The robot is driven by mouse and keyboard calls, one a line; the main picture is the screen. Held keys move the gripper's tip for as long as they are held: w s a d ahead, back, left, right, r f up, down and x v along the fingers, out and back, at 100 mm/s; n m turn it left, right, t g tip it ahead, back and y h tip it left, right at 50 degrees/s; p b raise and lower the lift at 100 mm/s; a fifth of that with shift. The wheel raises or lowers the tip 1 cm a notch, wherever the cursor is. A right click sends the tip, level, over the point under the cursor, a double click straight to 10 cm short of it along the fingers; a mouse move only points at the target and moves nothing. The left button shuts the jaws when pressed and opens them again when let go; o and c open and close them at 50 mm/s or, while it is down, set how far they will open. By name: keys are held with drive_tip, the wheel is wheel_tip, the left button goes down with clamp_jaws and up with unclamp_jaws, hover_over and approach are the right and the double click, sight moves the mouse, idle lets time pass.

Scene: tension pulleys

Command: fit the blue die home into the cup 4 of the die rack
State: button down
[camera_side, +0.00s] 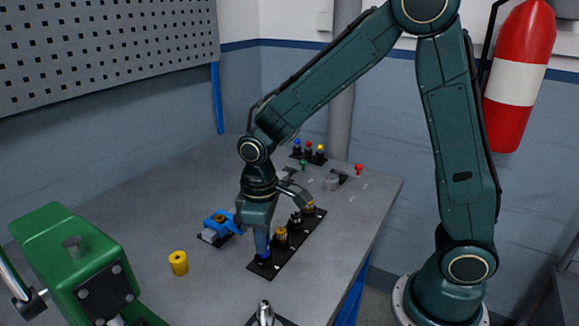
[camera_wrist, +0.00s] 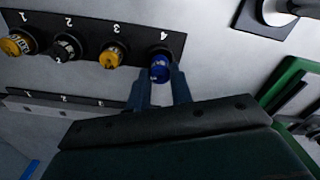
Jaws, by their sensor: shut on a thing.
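The blue die (camera_wrist: 159,73) is between the two fingertips of my gripper (camera_wrist: 160,80) in the wrist view, at the cup marked 4. In the side view my gripper (camera_side: 262,243) points down, shut on the blue die, at the near end of the black die rack (camera_side: 292,245). The rack also shows in the wrist view (camera_wrist: 88,32). The die looks lined up with cup 4 (camera_wrist: 160,51), whose dark rim shows around it. The fingers hide part of it, so I cannot tell how deep it sits.
Cups 1 and 3 hold yellow dies (camera_wrist: 15,44) (camera_wrist: 109,59) and cup 2 a black one (camera_wrist: 66,47). A green machine (camera_side: 70,262) stands at the near left.

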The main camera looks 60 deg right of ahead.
drive_tip(key=shift+f, duration=1.05)
drive_tip(key=c, duration=1.2)
unclamp_jaws()
drive_tip(key=shift+o, duration=0.2)
drive_tip(key=shift+r, duration=0.1)
wheel_tip(320, 180, up, 14)
drive_tip(key=shift+f, duration=0.2)
drive_tip(key=shift+s+r, duration=0.1)
drive_tip(key=s+d+r+m+t, duration=0.2)
drive_tip(key=s+d, duration=0.1)
drive_tip(key=s, duration=0.5)
drive_tip(key=s+d+r+m+t, duration=0.2)
drive_tip(key=s+d+t, duration=0.1)
drive_tip(key=s, duration=0.5)
drive_tip(key=shift+s+d+r+m+t, duration=0.2)
drive_tip(key=shift+s+d+m+t, duration=0.1)
drive_tip(key=shift+s+d, duration=0.1)
